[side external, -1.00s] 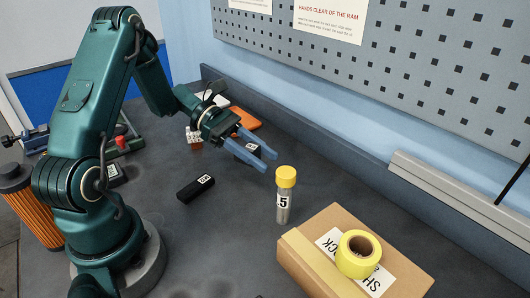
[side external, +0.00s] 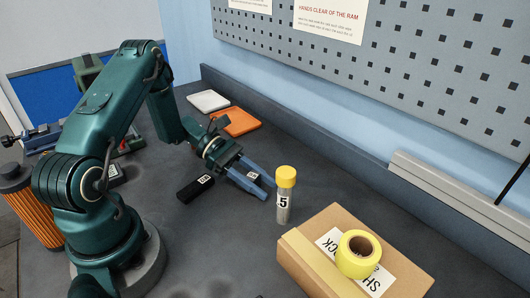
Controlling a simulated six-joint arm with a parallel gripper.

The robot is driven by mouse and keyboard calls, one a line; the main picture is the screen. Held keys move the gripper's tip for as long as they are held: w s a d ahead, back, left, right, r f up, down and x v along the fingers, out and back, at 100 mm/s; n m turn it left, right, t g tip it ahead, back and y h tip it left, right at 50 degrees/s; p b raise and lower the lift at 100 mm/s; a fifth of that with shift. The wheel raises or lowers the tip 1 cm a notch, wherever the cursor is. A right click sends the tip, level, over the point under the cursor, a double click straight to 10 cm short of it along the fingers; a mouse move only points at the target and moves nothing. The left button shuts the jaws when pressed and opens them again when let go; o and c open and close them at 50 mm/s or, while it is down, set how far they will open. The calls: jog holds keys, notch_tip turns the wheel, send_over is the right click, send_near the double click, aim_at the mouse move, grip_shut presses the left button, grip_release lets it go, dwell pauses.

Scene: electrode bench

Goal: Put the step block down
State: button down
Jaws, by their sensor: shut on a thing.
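My gripper (side external: 269,191) is low over the middle of the bench, pointing right. It is shut on a small dark block with a white label (side external: 253,175), which I take to be the step block. The fingers hide much of it. I cannot tell whether its underside touches the bench. A similar black block with a white label (side external: 194,189) lies on the bench just left of my gripper, close to the near finger.
A yellow-capped vial marked 5 (side external: 284,196) stands upright just right of my fingertips. A cardboard box (side external: 318,262) with a yellow tape roll (side external: 358,254) on top is front right. Orange (side external: 236,122) and white (side external: 208,101) flat items lie behind. Bench in front is clear.

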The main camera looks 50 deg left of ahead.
jog(key=shift+c, duration=2.4)
grip_release()
jog(key=shift+f, duration=0.1)
